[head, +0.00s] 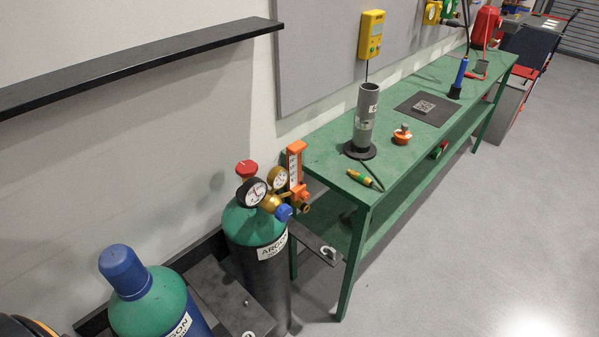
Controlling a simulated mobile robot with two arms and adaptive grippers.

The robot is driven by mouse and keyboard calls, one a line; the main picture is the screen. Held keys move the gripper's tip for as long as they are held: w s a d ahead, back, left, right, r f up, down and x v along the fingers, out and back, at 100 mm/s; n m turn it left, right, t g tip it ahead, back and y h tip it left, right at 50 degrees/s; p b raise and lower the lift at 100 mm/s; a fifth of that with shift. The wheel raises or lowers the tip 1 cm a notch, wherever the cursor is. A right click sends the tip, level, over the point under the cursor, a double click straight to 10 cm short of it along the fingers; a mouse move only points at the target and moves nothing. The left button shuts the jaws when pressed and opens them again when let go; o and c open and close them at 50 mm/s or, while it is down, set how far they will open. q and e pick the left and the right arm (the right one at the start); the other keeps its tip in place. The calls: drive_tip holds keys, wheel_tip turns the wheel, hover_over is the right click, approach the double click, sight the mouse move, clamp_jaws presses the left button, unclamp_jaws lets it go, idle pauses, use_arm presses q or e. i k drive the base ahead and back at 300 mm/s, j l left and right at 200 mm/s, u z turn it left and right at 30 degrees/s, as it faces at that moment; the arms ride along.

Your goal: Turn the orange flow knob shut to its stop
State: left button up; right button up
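An orange flowmeter (295,163) with a pale upright scale stands on the brass regulator (270,203) of the argon cylinder (255,230). Orange parts show at its top and at its lower end; the flow knob is too small to tell apart from the orange lower end (300,192), and its turn position cannot be read. Two round gauges (252,191) sit beside it. A blue knob (284,212) is at the front of the regulator, and a red valve handwheel (246,169) is on top of the cylinder. Neither of my grippers is in view.
A green bench (330,157) runs beside the cylinder, carrying a grey tube (365,115), a small orange-topped part (402,134) and a green-and-brass torch piece (361,178). A second, blue-capped cylinder (150,300) stands at front left. A black shelf (140,62) juts from the wall. The floor at right is clear.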

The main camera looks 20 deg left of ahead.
sight(304, 196)
drive_tip(key=u, duration=0.65)
drive_tip(key=i+l+u, duration=0.15)
drive_tip(key=l+u, duration=0.35)
drive_tip(key=i+l+u, duration=0.1)
drive_tip(key=l+u, duration=0.85)
